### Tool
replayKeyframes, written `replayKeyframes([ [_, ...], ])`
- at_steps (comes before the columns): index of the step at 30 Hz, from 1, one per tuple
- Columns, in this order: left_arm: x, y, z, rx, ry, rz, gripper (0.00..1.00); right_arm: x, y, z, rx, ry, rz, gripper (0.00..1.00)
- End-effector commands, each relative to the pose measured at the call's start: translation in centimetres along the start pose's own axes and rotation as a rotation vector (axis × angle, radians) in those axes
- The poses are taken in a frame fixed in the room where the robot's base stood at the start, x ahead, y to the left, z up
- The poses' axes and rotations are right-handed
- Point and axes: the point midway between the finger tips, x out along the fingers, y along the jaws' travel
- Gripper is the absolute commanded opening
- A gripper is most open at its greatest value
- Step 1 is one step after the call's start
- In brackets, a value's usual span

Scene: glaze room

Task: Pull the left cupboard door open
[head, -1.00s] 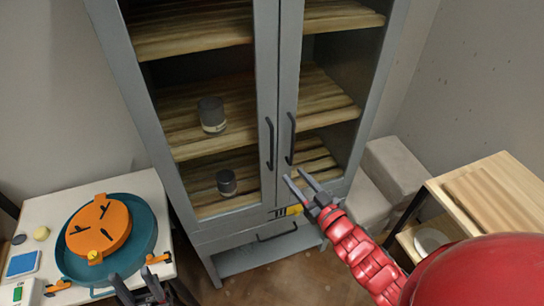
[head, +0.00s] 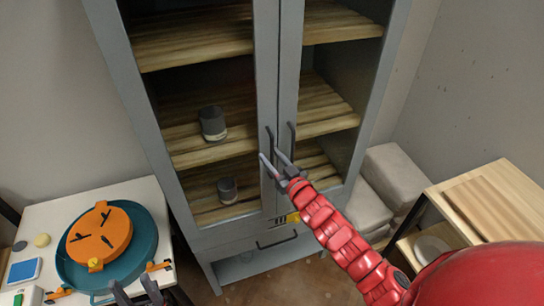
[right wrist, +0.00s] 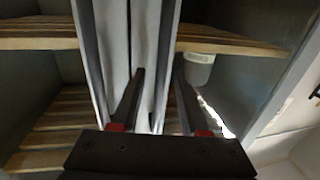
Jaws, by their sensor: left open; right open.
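The grey cupboard (head: 152,160) has two tall glazed doors, both shut. The left door (head: 262,60) has a dark vertical handle (head: 269,138) near its inner edge; the right door (head: 290,70) has a matching handle (head: 292,136) beside it. My right gripper (head: 271,156) is open, its fingertips at the lower end of the left handle in the head view. In the right wrist view its open fingers (right wrist: 158,85) point at the pale door frames; whether they straddle or touch the handle I cannot tell. My left gripper (head: 133,286) is open and empty at the bottom edge.
Dark jars (head: 212,123) stand on the cupboard's wooden shelves. A white table (head: 40,215) at left carries a teal basin (head: 148,238) with an orange disc (head: 100,235). A wooden-topped stand (head: 495,195) and grey blocks (head: 398,170) stand at right. A drawer handle (head: 277,239) sits below the doors.

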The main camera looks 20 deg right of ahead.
Motion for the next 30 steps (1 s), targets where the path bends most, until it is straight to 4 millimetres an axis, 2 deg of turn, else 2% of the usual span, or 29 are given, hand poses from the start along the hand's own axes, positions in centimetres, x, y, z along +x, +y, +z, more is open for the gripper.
replayKeyframes([
  [6,-0.01,0.0,0.0,0.0,0.0,0.0,0.5,0.01,0.01,0.04,0.0,0.0,0.0,0.45],
  [8,-0.01,0.0,0.0,0.0,0.0,0.0,0.5,0.0,0.01,0.04,0.0,0.0,0.0,0.36],
  [14,-0.01,0.0,0.0,0.0,0.0,0.0,0.5,-0.01,0.02,0.05,0.0,0.0,0.0,0.0],
  [30,-0.01,0.0,0.0,0.0,0.0,0.0,0.5,-0.02,0.02,0.06,0.0,-0.001,0.0,0.0],
])
